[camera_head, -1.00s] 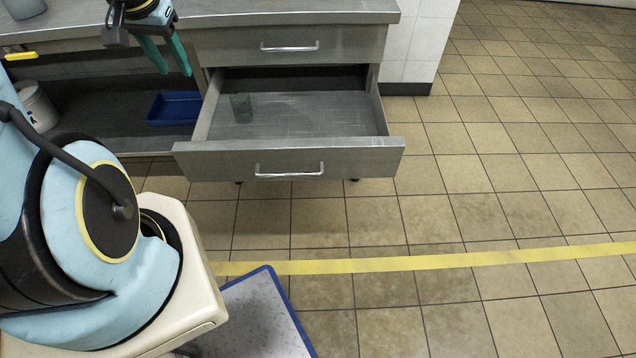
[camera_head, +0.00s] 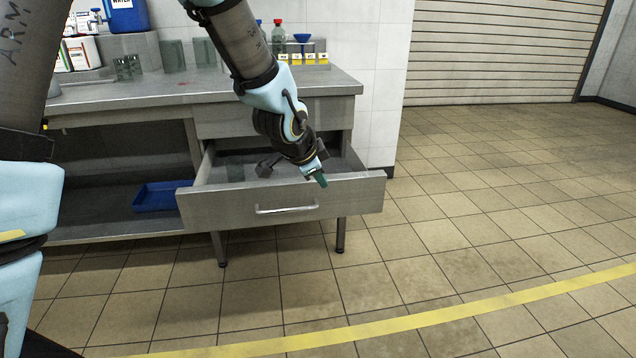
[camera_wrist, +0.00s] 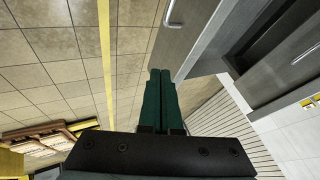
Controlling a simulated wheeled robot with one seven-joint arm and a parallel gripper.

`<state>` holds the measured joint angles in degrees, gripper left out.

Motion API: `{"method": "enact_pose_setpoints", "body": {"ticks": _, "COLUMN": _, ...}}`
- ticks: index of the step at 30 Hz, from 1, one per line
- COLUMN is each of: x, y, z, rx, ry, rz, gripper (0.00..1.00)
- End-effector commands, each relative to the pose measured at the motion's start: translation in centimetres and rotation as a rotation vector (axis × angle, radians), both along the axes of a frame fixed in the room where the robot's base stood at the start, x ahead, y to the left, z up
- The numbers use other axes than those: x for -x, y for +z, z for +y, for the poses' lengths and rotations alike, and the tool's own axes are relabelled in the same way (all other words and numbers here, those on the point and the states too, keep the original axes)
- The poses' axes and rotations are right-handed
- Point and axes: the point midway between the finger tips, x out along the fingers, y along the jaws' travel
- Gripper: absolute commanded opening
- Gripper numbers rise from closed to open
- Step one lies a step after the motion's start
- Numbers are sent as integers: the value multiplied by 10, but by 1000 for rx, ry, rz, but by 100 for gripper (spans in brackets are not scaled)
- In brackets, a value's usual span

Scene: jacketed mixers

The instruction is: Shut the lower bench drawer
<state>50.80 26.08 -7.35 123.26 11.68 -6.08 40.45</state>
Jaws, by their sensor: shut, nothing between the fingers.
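The lower bench drawer (camera_head: 235,208) is pulled out from the grey metal bench, its plain front with a bar handle (camera_head: 286,209) standing well forward of the closed upper drawer (camera_head: 225,122). My gripper (camera_head: 319,178) is shut and empty. It overlaps the top edge of the drawer front, right of the handle, with its green fingertips angled down and right. In the wrist view the two fingers (camera_wrist: 161,92) lie together, and the drawer front (camera_wrist: 192,38) and its handle (camera_wrist: 169,14) are just beyond. I cannot tell whether they touch. My arm hides part of the drawer's inside.
A blue tray (camera_head: 158,195) sits on the bench's lower shelf, left of the drawer. Bottles, containers and glassware stand on the benchtop (camera_head: 130,92). The tiled floor (camera_head: 460,225) in front and right is clear, crossed by a yellow line (camera_head: 410,322).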

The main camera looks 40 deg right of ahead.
Motion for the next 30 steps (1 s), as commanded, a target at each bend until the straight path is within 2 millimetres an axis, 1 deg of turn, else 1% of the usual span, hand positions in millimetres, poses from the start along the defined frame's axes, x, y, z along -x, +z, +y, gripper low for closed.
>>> {"method": "enact_pose_setpoints", "body": {"ticks": 1, "x": -2, "y": -12, "z": -6, "rx": -3, "ry": 0, "rz": 3, "gripper": 0}}
{"method": "enact_pose_setpoints", "body": {"ticks": 3, "x": -6, "y": -24, "z": -14, "rx": -2, "ry": 1, "rz": 3, "gripper": 0}}
{"method": "enact_pose_setpoints", "body": {"ticks": 10, "x": -19, "y": -60, "z": -38, "rx": -3, "ry": 3, "rz": 3, "gripper": 0}}
{"method": "enact_pose_setpoints", "body": {"ticks": 13, "x": -36, "y": -56, "z": -45, "rx": 2, "ry": 6, "rz": 1, "gripper": 0}}
{"method": "enact_pose_setpoints", "body": {"ticks": 18, "x": -51, "y": -57, "z": -52, "rx": 1, "ry": 5, "rz": 2, "gripper": 0}}
{"method": "enact_pose_setpoints", "body": {"ticks": 22, "x": -55, "y": -57, "z": -54, "rx": 0, "ry": 2, "rz": 2, "gripper": 0}}
{"method": "enact_pose_setpoints", "body": {"ticks": 30, "x": -55, "y": -57, "z": -54, "rx": 0, "ry": 2, "rz": 2, "gripper": 0}}
